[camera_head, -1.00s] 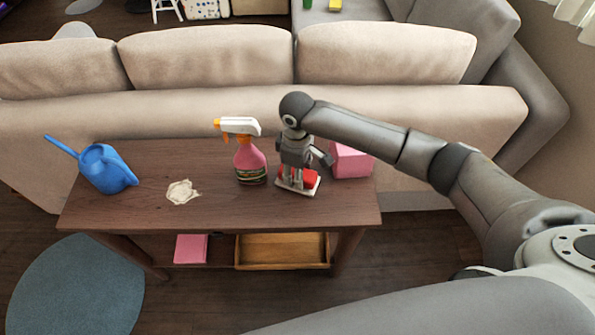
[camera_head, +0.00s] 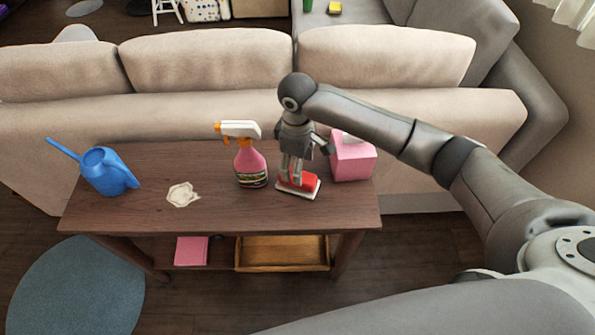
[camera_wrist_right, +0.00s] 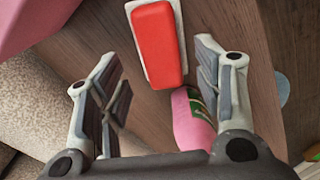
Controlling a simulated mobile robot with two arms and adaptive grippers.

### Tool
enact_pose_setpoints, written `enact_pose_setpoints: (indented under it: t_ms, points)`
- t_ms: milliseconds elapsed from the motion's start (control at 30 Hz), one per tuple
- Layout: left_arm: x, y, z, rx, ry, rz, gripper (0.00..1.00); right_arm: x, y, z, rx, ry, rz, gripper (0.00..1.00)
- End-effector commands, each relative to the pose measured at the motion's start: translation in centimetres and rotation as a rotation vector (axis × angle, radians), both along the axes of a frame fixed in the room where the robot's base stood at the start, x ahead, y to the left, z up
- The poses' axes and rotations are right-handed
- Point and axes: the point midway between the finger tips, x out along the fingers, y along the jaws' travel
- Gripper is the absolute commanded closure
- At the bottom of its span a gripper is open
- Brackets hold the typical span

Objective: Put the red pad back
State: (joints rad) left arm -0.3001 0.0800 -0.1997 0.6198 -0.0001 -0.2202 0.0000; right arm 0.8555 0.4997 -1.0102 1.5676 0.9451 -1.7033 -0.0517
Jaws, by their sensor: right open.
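The red pad (camera_head: 297,181) lies on a thin white base on the table (camera_head: 225,207), right of the spray bottle. My right gripper (camera_head: 292,180) is above the pad's left end in the head view, fingers pointing down. The pad looks free of the fingers. My left gripper is not in view.
A pink spray bottle (camera_head: 249,165) stands close left of the pad. A pink tissue box (camera_head: 352,162) stands close right. A crumpled white patch (camera_head: 183,194) and a blue watering can (camera_head: 106,172) are further left. A wooden tray (camera_head: 283,252) and pink item (camera_head: 192,250) are on the lower shelf.

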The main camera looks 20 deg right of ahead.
Motion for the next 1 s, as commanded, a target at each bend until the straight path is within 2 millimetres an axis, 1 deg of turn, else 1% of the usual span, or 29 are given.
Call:
enact_pose_setpoints:
  t_ms: [33, 100, 200, 333, 500, 1000]
  points:
    - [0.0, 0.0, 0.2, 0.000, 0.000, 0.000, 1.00, 0.1, 0.0, 1.4, 0.001, -0.003, 0.001, 0.40]
    - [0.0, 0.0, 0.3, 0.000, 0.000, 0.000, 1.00, 0.1, 0.0, 2.8, 0.002, -0.003, 0.002, 0.40]
    - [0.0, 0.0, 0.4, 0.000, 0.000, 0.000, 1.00, 0.0, 0.0, 4.6, 0.001, -0.002, 0.001, 0.40]
    - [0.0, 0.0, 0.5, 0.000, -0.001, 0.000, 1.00, 0.0, 0.0, 6.1, 0.000, 0.000, 0.000, 0.40]
    - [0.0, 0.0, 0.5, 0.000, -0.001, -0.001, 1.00, 0.0, 0.0, 6.8, 0.001, 0.001, 0.001, 0.40]
    - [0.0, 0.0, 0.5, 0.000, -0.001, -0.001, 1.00, -0.1, 0.1, 6.7, 0.001, 0.002, 0.001, 0.40]
